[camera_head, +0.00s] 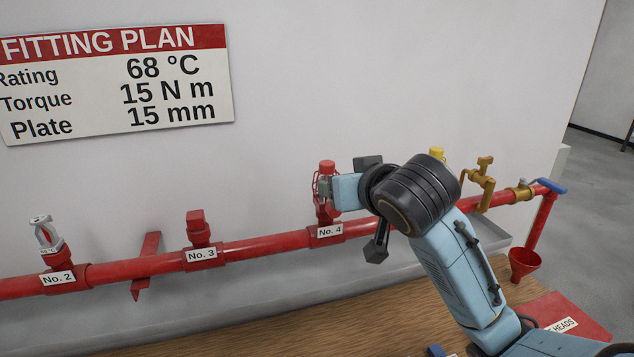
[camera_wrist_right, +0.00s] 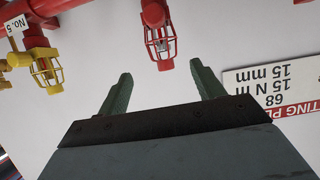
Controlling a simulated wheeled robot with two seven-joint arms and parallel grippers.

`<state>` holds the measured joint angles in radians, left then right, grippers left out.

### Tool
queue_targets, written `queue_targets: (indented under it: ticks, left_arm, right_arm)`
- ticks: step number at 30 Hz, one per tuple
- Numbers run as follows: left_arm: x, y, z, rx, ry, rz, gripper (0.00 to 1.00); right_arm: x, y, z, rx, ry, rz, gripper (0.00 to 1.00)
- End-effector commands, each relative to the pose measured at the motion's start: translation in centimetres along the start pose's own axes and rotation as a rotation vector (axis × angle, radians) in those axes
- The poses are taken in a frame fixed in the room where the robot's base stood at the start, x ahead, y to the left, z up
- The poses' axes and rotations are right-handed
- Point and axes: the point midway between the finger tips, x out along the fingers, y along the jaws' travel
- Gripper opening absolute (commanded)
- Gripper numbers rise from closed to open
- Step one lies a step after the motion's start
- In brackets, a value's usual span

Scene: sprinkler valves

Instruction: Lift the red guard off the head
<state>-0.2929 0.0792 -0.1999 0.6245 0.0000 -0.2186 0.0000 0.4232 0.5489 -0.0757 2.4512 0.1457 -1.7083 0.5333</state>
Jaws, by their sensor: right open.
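The red guard (camera_head: 317,186) is a wire cage around the sprinkler head at the No. 4 tee on the red pipe. The right wrist view, which looks upside down, shows the guard (camera_wrist_right: 161,46) with the metal head inside it. My right gripper (camera_wrist_right: 160,69) is open, with its two green fingers apart. The guard lies just beyond the fingertips, roughly centred between them, and nothing is gripped. In the head view my right wrist and gripper body (camera_head: 348,192) hide part of the guard and the fingers. My left gripper is not in view.
A yellow guard (camera_wrist_right: 46,66) hangs at No. 5, beside No. 4. A bare head (camera_head: 46,234) stands at No. 2, and a red cap (camera_head: 196,220) at No. 3. Brass valves (camera_head: 480,180) and a red funnel (camera_head: 524,262) are at the right.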

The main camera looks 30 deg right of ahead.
Motion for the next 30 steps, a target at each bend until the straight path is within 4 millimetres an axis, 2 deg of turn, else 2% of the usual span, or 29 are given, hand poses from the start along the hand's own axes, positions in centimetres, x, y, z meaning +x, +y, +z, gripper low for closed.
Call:
queue_targets:
  ticks: [2, 12, 20, 30]
  left_arm:
    - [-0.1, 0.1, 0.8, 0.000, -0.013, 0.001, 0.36]
    - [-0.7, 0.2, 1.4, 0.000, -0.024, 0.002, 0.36]
    - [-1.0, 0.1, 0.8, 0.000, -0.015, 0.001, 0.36]
    - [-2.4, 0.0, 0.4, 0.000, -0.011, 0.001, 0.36]
  right_arm:
    - [0.4, 0.1, -0.5, 0.005, 0.007, 0.003, 0.67]
    - [6.5, 0.1, -0.6, 0.005, 0.007, 0.003, 0.67]
    - [8.2, -0.1, -0.6, 0.004, 0.008, 0.002, 0.67]
    - [12.4, -0.5, -0.8, 0.004, 0.008, 0.002, 0.67]
